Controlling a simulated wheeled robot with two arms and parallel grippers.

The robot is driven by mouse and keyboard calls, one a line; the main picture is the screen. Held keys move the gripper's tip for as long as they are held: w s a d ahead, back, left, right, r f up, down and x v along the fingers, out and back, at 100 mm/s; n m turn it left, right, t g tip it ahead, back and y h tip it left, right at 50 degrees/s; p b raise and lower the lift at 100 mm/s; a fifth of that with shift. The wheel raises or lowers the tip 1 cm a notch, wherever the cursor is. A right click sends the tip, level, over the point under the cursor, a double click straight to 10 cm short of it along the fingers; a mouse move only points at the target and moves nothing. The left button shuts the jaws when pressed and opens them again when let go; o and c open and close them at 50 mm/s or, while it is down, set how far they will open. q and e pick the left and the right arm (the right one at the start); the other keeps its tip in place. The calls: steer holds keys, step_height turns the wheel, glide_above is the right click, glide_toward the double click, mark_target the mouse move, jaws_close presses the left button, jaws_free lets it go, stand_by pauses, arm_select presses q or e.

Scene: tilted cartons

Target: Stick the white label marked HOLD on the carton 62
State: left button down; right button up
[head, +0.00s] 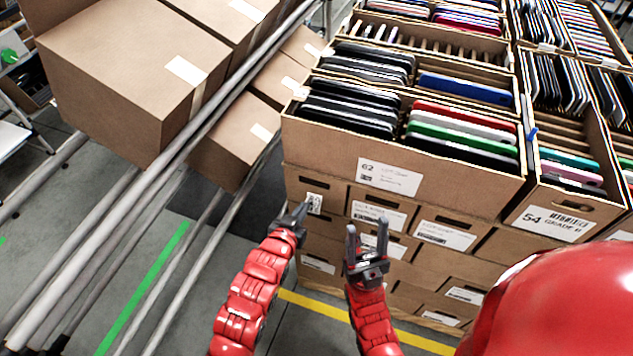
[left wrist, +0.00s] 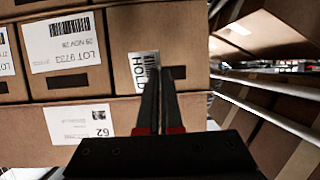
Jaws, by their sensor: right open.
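Carton 62 (head: 300,140) is the open-topped upper carton at the middle of the head view, full of devices. Its front bears a printed 62 label; it shows upside down in the left wrist view (left wrist: 200,130). The white HOLD label (head: 314,203) is at the tips of my left gripper (head: 302,210), in front of a lower carton's face, below carton 62's left end. My right gripper (head: 367,226) is open and empty, in front of the lower cartons.
Lower cartons (head: 418,262) with labels are stacked under carton 62. Carton 54 (head: 560,205) stands to the right. Metal rails (head: 190,125) with closed brown cartons (head: 120,80) slant on the left. Free floor lies between rails and stack.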

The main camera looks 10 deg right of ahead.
mark_target(333, 154)
arm_select(q)
steer(key=s+d+r+t+h, duration=0.1)
steer(key=d+r+t, duration=0.1)
steer(key=r, duration=0.4)
steer(key=s+d+r+t+h, duration=0.1)
steer(key=s+r+h, duration=0.1)
steer(key=r, duration=0.4)
steer(key=p+x, duration=0.1)
steer(key=x, duration=0.5)
steer(key=shift+w+d+r+p, duration=0.1)
steer(key=shift+w+d+p, duration=0.05)
steer(key=shift+p, duration=0.15)
steer(key=shift+w+d, duration=0.2)
steer(key=shift+w, duration=0.05)
steer(key=shift+w, duration=0.1)
steer(key=c, duration=1)
jaws_free()
